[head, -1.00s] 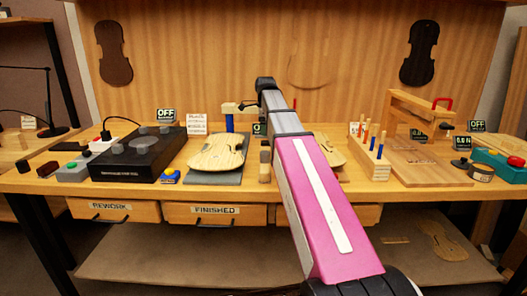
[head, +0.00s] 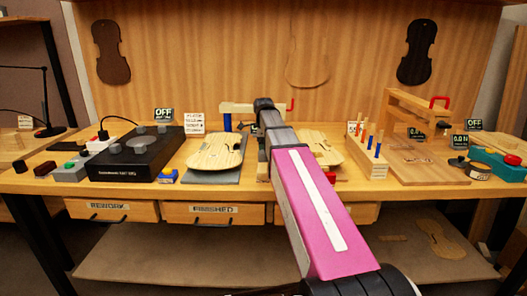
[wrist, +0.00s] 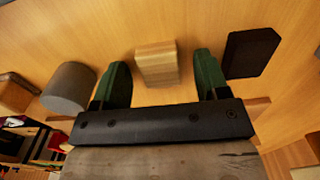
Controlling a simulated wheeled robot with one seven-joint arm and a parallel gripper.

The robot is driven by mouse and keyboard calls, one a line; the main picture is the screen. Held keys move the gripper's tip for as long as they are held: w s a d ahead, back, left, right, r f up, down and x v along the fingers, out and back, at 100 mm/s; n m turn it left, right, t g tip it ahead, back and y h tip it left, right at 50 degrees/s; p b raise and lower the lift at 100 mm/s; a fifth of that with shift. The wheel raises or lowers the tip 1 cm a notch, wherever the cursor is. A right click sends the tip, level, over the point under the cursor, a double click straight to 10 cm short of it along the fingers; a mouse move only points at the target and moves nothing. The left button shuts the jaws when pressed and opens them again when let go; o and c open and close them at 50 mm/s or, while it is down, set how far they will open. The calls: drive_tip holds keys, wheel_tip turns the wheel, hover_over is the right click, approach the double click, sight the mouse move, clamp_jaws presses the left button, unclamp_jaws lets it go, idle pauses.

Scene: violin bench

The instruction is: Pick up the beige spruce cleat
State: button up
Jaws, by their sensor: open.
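A small beige block with wood grain, which looks like the spruce cleat (wrist: 156,66), lies on the wooden bench top in the wrist view. My gripper (wrist: 161,70) is open, with one green finger to the left of the block and one to the right. Gaps show between the block and both fingers, and nothing is held. In the head view my arm hides the gripper, and I cannot make out the cleat there.
In the wrist view, a dark block (wrist: 251,52) stands just right of the right finger. A grey cylinder (wrist: 69,87) stands close to the left finger. A violin plate (head: 215,152) lies left of my arm in the head view; a peg rack (head: 367,160) stands to the right.

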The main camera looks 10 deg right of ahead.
drive_tip(key=c, duration=1)
drive_tip(key=shift+r, duration=0.15)
